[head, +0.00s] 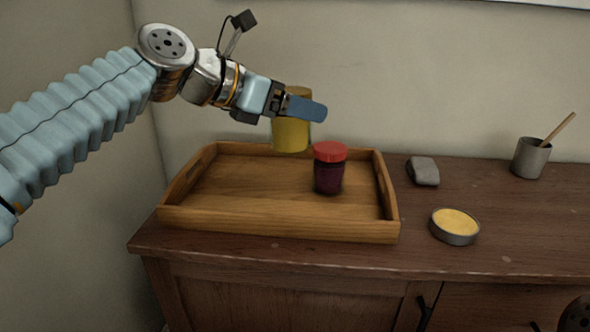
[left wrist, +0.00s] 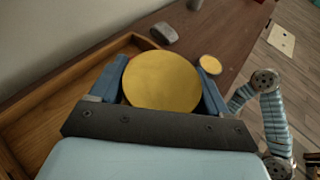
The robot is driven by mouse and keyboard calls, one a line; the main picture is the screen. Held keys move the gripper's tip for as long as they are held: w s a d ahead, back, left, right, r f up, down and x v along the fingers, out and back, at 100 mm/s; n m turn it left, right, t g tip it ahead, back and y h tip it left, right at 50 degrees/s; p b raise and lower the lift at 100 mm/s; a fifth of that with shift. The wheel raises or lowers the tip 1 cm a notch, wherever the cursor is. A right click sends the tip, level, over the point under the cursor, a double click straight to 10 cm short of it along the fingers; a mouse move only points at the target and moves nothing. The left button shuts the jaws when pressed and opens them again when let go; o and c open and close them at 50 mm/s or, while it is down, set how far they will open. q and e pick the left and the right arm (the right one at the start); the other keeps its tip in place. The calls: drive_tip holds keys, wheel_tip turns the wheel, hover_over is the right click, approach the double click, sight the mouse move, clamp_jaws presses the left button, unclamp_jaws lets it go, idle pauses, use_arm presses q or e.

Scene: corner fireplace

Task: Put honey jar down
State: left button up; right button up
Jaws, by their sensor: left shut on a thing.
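The yellow honey jar (head: 291,135) is held in the air above the back edge of the wooden tray (head: 280,232), upright as far as I can tell. My left gripper (head: 303,109) is shut on its upper part, with a blue finger across the near side. In the left wrist view the jar's round yellow top (left wrist: 162,80) sits between the two blue fingers (left wrist: 160,90). My right gripper is out of view; part of my right arm shows in the left wrist view.
A dark jar with a red lid (head: 330,168) stands in the tray, just right of the honey jar. The tray's left and middle floor is bare. On the cabinet top (head: 490,215) are a grey stone (head: 424,171), a tin of yellow stuff (head: 454,225) and a grey cup with a stick (head: 531,158).

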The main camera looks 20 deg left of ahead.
use_arm(q)
drive_tip(key=w+a+f+b, duration=0.1)
drive_tip(key=w+a+f, duration=0.1)
drive_tip(key=a+f, duration=0.2)
drive_tip(key=w+a+f+b, duration=0.1)
drive_tip(key=w+a+f, duration=0.1)
drive_tip(key=a+f, duration=0.2)
drive_tip(key=w+a+f+b, duration=0.1)
drive_tip(key=w+a+f, duration=0.1)
drive_tip(key=a+f, duration=0.2)
drive_tip(key=shift+a+b, duration=0.35)
drive_tip(key=shift+a, duration=0.2)
drive_tip(key=shift+s+d+f, duration=0.1)
drive_tip(key=shift+f, duration=0.4)
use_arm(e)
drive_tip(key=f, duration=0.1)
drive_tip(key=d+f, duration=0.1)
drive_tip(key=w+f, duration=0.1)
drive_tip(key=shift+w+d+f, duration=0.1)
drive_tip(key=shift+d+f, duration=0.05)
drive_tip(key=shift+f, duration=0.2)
use_arm(q)
drive_tip(key=o, duration=1.3)
drive_tip(key=p+v, duration=0.1)
drive_tip(key=v, duration=1.1)
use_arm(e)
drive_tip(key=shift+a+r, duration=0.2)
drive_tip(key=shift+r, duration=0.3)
